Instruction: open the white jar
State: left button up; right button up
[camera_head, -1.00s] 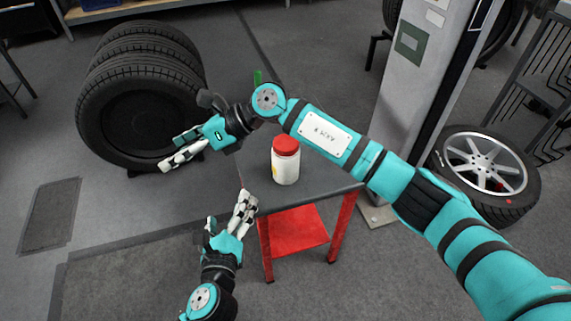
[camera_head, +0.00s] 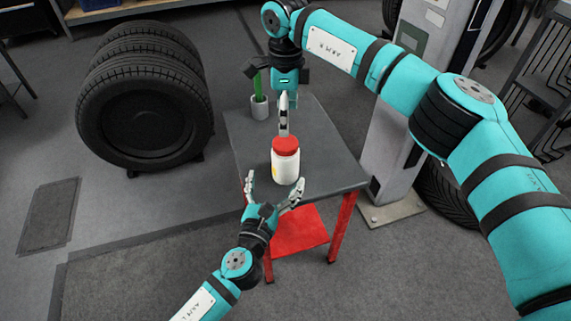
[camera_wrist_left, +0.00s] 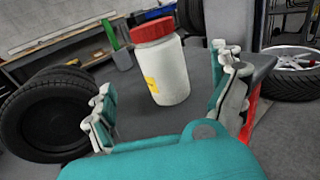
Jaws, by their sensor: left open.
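The white jar (camera_head: 285,167) stands upright on the dark table top, with a red lid (camera_head: 286,145) on it. A yellow label shows on the jar (camera_wrist_left: 165,78) in the left wrist view. My left gripper (camera_head: 275,181) is open in front of the jar, its fingers spread to either side and pointing at it. The jar shows beyond and between the fingers in the left wrist view. My right gripper (camera_head: 284,118) points down just above or behind the lid. Its fingers overlap edge-on, so its opening and any contact with the lid are unclear.
The small table (camera_head: 322,150) has red legs and a red lower shelf. A grey cup (camera_head: 260,108) with a green item stands at its back left. Stacked tyres (camera_head: 145,110) stand to the left. A grey machine column (camera_head: 395,125) rises close to the right.

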aim_at(286, 155)
pick_arm(q)
jog(key=x, duration=0.9)
jog(key=shift+w, duration=0.35)
